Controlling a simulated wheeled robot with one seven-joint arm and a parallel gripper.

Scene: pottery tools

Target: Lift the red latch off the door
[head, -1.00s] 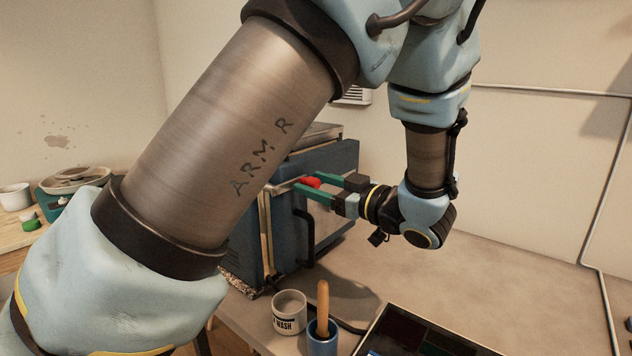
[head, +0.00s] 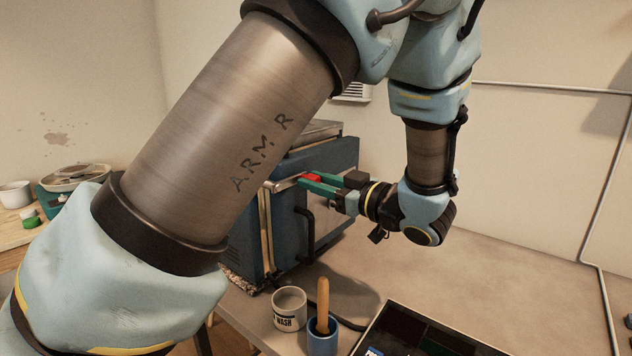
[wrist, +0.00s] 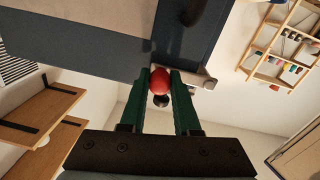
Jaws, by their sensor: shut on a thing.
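The red latch (head: 313,178) is at the upper front of the blue kiln (head: 338,160), by its door (head: 285,225). My gripper (head: 312,182) has its green fingers shut on the latch. In the wrist view the latch's rounded red end (wrist: 159,80) sits between the two green fingertips (wrist: 160,84), against the edge of the kiln. Part of the kiln is hidden behind my arm in the head view. I cannot tell whether the latch is clear of the door.
A white wash cup (head: 289,308) and a blue pot with a wooden-handled tool (head: 322,335) stand on the table (head: 480,290) before the kiln. A dark tray (head: 430,335) lies at the front. The table's right side is clear. A wall shelf (wrist: 283,45) shows in the wrist view.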

